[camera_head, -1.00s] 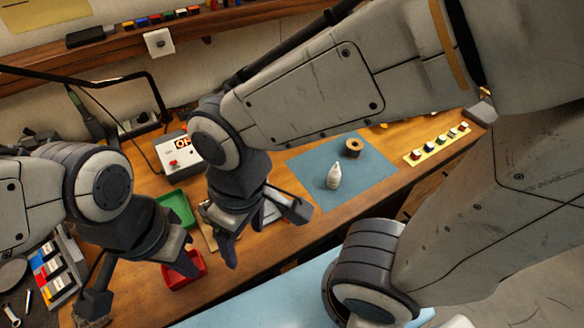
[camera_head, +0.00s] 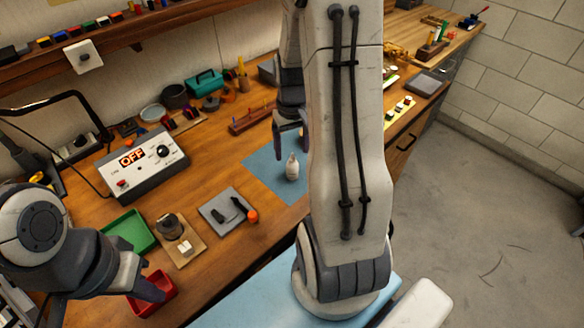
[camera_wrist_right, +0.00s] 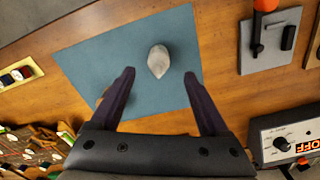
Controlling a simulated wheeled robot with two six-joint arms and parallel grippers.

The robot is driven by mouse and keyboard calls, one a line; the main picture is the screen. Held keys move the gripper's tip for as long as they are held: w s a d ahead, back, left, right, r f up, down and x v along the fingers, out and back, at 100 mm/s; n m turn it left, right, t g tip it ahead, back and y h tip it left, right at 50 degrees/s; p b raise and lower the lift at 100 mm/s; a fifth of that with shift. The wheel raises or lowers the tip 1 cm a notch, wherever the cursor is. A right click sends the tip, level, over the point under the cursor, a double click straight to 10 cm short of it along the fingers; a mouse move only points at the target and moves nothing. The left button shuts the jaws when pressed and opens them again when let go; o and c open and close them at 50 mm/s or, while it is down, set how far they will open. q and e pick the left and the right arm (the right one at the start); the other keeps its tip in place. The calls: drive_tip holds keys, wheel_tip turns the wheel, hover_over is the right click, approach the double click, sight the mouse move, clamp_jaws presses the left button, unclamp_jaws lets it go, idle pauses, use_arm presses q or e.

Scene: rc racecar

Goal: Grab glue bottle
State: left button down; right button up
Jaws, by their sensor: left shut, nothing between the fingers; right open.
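The white glue bottle (camera_head: 292,167) stands upright on the blue mat (camera_head: 262,172), left of my right arm in the head view. The right wrist view shows the bottle (camera_wrist_right: 158,61) from above, centred just beyond the fingertips. My right gripper (camera_head: 291,148) is open and empty, pointing down behind and above the bottle. Its two dark fingers (camera_wrist_right: 159,75) are spread wider than the bottle and do not visibly touch it. My left gripper (camera_head: 108,300) is shut and empty at the lower left, near the red tray (camera_head: 155,294). Its fingertips are partly hidden.
My right arm hides part of the mat.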

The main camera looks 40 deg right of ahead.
sight(292, 159)
wheel_tip(292, 159, down, 3)
drive_tip(key=shift+f, duration=0.15)
drive_tip(key=shift+f+p, duration=0.4)
drive_tip(key=shift+f, duration=0.15)
wheel_tip(292, 159, down, 4)
drive_tip(key=shift+d+f+p, duration=0.1)
drive_tip(key=shift+p, duration=0.35)
clamp_jaws()
